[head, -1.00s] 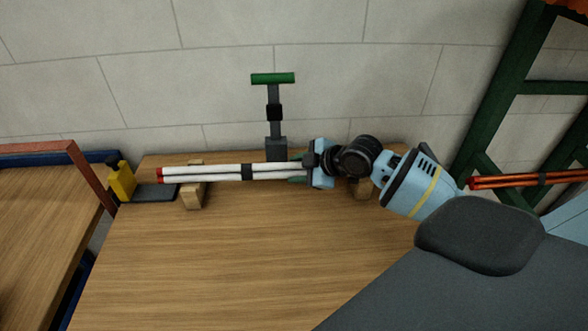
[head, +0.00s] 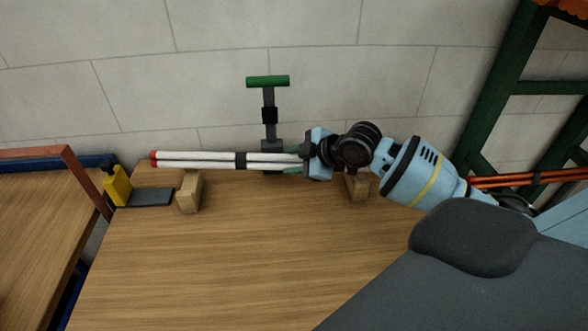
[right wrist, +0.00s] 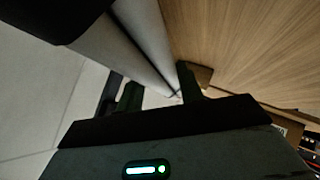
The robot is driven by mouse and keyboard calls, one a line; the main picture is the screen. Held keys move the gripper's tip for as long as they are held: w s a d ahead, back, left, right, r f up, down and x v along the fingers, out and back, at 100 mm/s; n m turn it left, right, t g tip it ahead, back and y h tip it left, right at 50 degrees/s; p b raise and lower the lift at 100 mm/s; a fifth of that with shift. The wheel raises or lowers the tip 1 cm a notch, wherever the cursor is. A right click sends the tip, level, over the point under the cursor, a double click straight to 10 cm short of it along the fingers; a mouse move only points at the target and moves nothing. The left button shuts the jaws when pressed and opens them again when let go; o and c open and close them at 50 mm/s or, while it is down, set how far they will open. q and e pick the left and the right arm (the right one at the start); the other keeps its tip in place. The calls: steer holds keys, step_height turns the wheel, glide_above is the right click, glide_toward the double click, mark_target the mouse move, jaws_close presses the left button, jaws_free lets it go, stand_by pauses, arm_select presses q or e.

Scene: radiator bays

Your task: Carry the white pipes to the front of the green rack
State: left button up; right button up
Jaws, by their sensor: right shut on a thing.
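The white pipes (head: 205,159), a bundle with a red end at the left and a dark band, lie level in the head view. My right gripper (head: 308,160) is shut on them at their right part. The bundle shows a little above the wooden block (head: 189,192) on the bench. In the right wrist view the white pipes (right wrist: 135,45) run between the fingers. The green rack (head: 480,105) stands at the right, partly cut off by the frame. My left gripper is not in view.
The wooden bench (head: 230,245) is mostly clear in front. A second wooden block (head: 357,187) stands below my right gripper. A green-topped stand (head: 268,110) is behind the pipes. A yellow tool (head: 117,185) is at left; orange pipes (head: 510,181) are at right.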

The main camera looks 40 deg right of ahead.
arm_select(q)
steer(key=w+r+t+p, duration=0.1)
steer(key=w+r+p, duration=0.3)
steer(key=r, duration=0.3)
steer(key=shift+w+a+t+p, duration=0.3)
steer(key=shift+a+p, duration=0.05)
steer(key=shift+p, duration=0.35)
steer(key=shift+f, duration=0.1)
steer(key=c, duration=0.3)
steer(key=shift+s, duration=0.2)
arm_select(e)
steer(key=s+a+m+h, duration=0.2)
steer(key=s+a, duration=0.5)
steer(key=s, duration=0.3)
steer(key=s+a+f+m+h, duration=0.1)
steer(key=s+a+m, duration=0.1)
steer(key=s+a, duration=0.5)
steer(key=s, duration=0.4)
steer(key=shift+s+f+t+h, duration=0.2)
steer(key=shift+f+t+h, duration=0.05)
steer(key=shift+t+h, duration=0.15)
